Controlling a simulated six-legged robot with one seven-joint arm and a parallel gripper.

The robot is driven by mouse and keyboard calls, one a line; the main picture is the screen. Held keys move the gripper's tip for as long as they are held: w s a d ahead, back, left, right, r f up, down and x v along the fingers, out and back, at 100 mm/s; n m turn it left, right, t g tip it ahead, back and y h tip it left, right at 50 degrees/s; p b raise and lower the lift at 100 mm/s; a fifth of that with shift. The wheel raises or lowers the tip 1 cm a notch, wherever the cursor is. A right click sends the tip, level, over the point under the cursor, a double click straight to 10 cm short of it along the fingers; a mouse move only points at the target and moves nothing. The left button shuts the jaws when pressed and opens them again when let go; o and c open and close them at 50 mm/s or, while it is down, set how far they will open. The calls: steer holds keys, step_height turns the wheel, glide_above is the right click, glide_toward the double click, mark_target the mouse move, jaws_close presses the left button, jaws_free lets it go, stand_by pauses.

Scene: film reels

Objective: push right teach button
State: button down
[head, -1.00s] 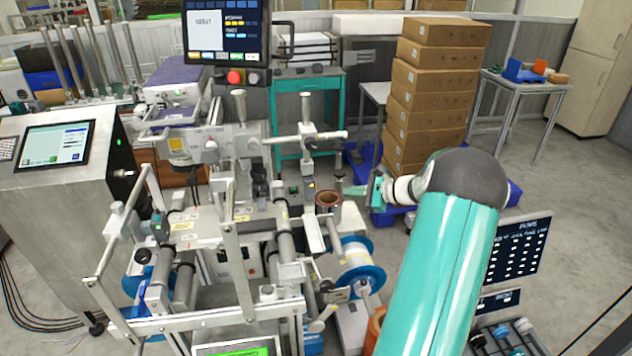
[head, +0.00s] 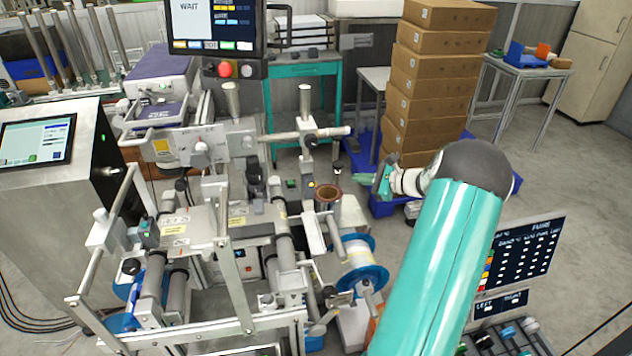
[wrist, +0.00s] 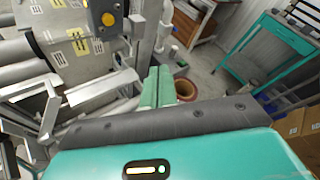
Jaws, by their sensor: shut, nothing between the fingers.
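A small box with a round yellow button (head: 311,184) sits at the right side of the machine (head: 200,215) in the head view. The same yellow button (wrist: 108,19) shows near the top of the wrist view, on a dark grey housing. No readable label marks it as the teach button. My gripper (head: 385,178) is to the right of it, apart from it, with its fingers pointing left. In the wrist view my gripper (wrist: 158,87) has its two green fingers together, with nothing held, below and right of the button.
A brown cardboard core (head: 327,196) stands between my gripper and the machine. A blue-flanged reel (head: 361,262) hangs below. A horizontal metal bar (head: 325,132) sticks out above. Stacked boxes (head: 430,95) stand behind my arm. A monitor (head: 212,25) reads WAIT.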

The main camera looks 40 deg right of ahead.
mark_target(315, 184)
steer(key=w+a, duration=0.4)
steer(key=a, duration=0.4)
steer(key=shift+r, duration=0.15)
stand_by(0.4)
steer(key=shift+w+a, duration=0.1)
stand_by(1.7)
steer(key=shift+w+a, duration=0.15)
steer(key=shift+a, duration=0.2)
steer(key=shift+w+a, duration=0.2)
steer(key=shift+a, duration=0.1)
stand_by(0.7)
steer(key=shift+d, duration=0.15)
steer(key=shift+s+d, duration=0.35)
steer(key=shift+d, duration=0.2)
